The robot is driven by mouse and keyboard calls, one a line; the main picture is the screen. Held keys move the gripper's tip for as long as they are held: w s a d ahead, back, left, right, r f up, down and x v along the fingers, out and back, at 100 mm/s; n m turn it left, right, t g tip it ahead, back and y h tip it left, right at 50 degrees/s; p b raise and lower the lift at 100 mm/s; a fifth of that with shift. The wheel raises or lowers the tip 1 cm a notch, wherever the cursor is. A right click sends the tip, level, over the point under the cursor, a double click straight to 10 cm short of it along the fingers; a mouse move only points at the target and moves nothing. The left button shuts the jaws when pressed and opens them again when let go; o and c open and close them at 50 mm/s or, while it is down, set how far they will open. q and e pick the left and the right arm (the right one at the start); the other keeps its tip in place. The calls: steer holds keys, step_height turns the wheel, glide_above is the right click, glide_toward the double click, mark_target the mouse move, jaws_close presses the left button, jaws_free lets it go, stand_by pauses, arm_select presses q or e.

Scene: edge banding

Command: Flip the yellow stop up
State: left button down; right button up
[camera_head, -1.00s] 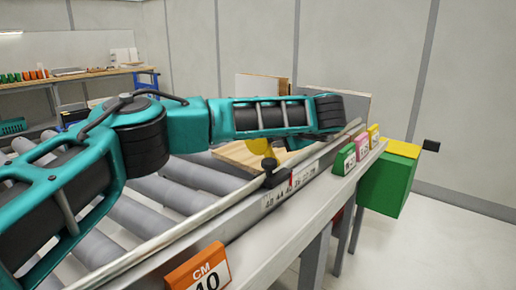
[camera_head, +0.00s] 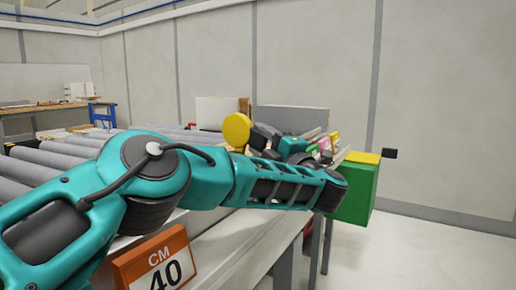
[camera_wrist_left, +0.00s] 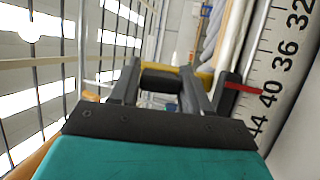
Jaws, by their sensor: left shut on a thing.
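The yellow stop (camera_head: 237,130) shows in the head view as a round yellow disc standing up above my left forearm, face toward the camera. My left gripper (camera_head: 261,136) is just right of it and shut on its arm. In the left wrist view the fingers of my left gripper (camera_wrist_left: 161,82) close on a dark, rounded part, with yellow of the stop (camera_wrist_left: 158,68) around it. The stop's pivot and lower part are hidden behind my arm. My right gripper is in neither view.
A ruler (camera_wrist_left: 268,85) with a red pointer (camera_wrist_left: 241,87) runs along the right in the left wrist view. Rollers (camera_head: 62,160) lie at left. An orange "CM 40" sign (camera_head: 158,262) stands in front, and a green and yellow box (camera_head: 355,190) at right.

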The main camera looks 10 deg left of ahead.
arm_select(q)
steer(key=shift+d+f, duration=0.15)
steer(key=shift+f, duration=0.1)
stand_by(0.4)
steer(key=c, duration=0.6)
jaws_free()
steer(key=shift+s, duration=0.1)
steer(key=v, duration=1.3)
steer(key=shift+f+p, duration=0.35)
